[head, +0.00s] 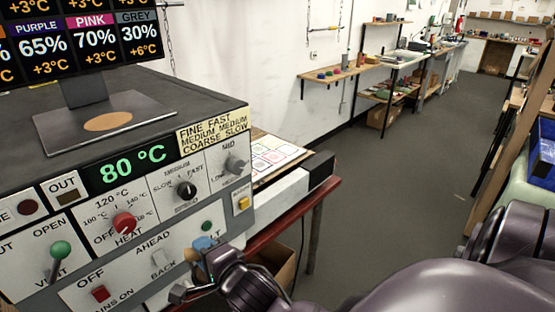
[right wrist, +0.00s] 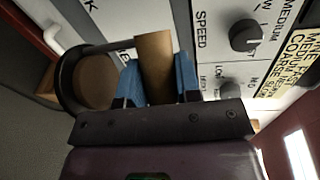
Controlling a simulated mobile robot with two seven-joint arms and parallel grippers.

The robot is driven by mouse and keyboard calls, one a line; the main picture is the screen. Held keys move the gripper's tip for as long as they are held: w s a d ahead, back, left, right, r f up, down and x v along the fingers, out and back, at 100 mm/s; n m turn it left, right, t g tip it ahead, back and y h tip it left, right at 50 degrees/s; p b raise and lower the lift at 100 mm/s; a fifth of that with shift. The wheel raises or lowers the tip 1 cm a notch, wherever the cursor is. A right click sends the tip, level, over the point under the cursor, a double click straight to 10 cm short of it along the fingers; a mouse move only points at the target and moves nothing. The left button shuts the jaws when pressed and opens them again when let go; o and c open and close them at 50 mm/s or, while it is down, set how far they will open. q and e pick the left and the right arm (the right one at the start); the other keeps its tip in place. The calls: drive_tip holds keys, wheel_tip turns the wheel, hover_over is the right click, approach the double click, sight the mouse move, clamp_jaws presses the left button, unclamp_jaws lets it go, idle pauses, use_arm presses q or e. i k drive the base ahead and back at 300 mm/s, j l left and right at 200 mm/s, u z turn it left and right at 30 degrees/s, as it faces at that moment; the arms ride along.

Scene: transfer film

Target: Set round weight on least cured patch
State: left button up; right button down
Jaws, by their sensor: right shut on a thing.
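My right gripper (head: 203,252) is low at the front of the grey machine, by its belt label. In the right wrist view its blue fingers (right wrist: 158,82) are shut on a tan cylindrical handle (right wrist: 155,58); the handle also shows in the head view (head: 191,255). A white sheet with coloured outlined patches (head: 272,153) lies at the machine's outlet, partly hidden by the panel. A screen (head: 75,42) reads purple 65%, pink 70%, grey 30%, with its left part cut off. I cannot make out a round weight. My left gripper is out of view.
The grey machine's panel (head: 130,215) shows 80 °C, a red heat knob (head: 124,223), a speed knob (head: 186,189) and a vent lever (head: 60,251). A cardboard box (head: 273,262) stands below. Wall shelves hold small things. The floor (head: 400,170) to the right is clear.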

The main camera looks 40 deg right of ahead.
sight(287, 149)
drive_tip(key=i+l+u, duration=0.1)
drive_tip(key=l+u, duration=0.15)
drive_tip(key=l, duration=1.35)
drive_tip(key=l+u, duration=0.25)
drive_tip(key=l, duration=1.3)
drive_tip(key=k, duration=0.05)
